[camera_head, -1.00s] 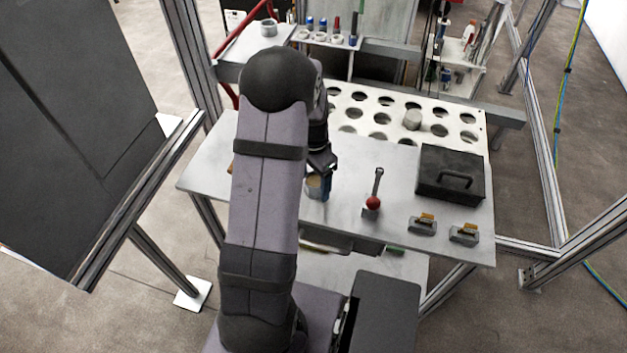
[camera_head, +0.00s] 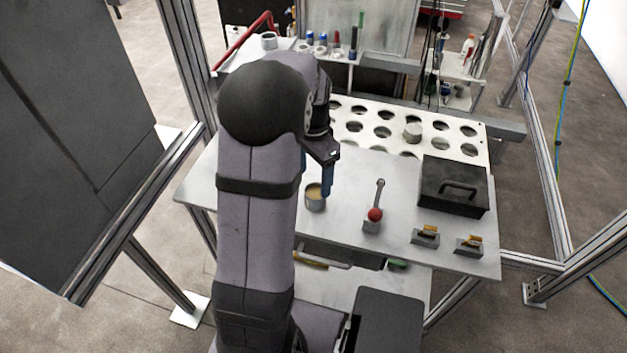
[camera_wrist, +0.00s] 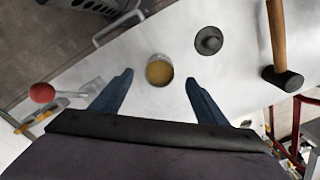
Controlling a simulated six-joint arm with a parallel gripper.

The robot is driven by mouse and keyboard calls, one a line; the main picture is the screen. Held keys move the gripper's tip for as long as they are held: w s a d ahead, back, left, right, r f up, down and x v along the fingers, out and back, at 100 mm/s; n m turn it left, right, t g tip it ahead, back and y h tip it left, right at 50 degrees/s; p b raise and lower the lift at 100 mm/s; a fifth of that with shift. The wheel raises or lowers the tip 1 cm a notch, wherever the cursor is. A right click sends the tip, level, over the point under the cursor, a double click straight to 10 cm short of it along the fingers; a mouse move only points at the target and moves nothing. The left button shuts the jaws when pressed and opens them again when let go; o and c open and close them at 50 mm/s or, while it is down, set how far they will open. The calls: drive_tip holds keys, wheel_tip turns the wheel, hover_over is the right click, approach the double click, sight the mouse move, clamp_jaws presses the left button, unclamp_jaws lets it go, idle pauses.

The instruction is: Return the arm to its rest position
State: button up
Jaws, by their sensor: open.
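My gripper (camera_wrist: 157,97) is open and empty in the wrist view, its two blue fingers spread apart. In the head view my gripper (camera_head: 327,184) is partly hidden by my own arm, with a blue finger showing above the table. A small metal cup (camera_head: 315,198) with yellowish contents stands upright on the table (camera_head: 340,228), just below and beside the gripper. The cup also shows in the wrist view (camera_wrist: 159,70), beyond the fingertips and apart from them.
A red-knobbed lever (camera_head: 375,214), a black case (camera_head: 453,186) and two small clamps stand to the right. Behind is a white plate with round holes (camera_head: 366,125) holding one grey cylinder (camera_head: 413,132). The wrist view shows a hammer (camera_wrist: 283,77) and a dark round piece (camera_wrist: 208,41).

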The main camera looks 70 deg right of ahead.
idle(0.5)
drive_tip(key=n, duration=0.3)
drive_tip(key=shift+d+f, duration=0.1)
drive_tip(key=shift+d, duration=0.25)
drive_tip(key=a+f+n, duration=0.2)
drive_tip(key=a, duration=0.1)
drive_tip(key=a+f+n, duration=0.1)
drive_tip(key=a+f, duration=0.1)
drive_tip(key=shift+s+a+y, duration=0.2)
drive_tip(key=shift+s+y, duration=0.05)
drive_tip(key=shift+y, duration=0.05)
drive_tip(key=shift+n+y, duration=0.3)
drive_tip(key=shift+n, duration=0.5)
drive_tip(key=a, duration=0.4)
drive_tip(key=shift+w+f, duration=0.2)
drive_tip(key=shift+f, duration=0.2)
drive_tip(key=w+a+r+n, duration=0.1)
drive_tip(key=w+a+n, duration=0.5)
drive_tip(key=a, duration=0.5)
drive_tip(key=w+a+r+n+h, duration=0.1)
drive_tip(key=w+a+r+n, duration=0.1)
drive_tip(key=w+a+n, duration=0.65)
drive_tip(key=w+a+r+n, duration=0.1)
drive_tip(key=w+a+n, duration=0.2)
drive_tip(key=a, duration=1)
wheel_tip(320, 180, down, 38)
drive_tip(key=b, duration=3.8)
drive_tip(key=shift+a+f+b, duration=0.15)
drive_tip(key=shift+f+b, duration=0.1)
drive_tip(key=shift+b, duration=0.15)
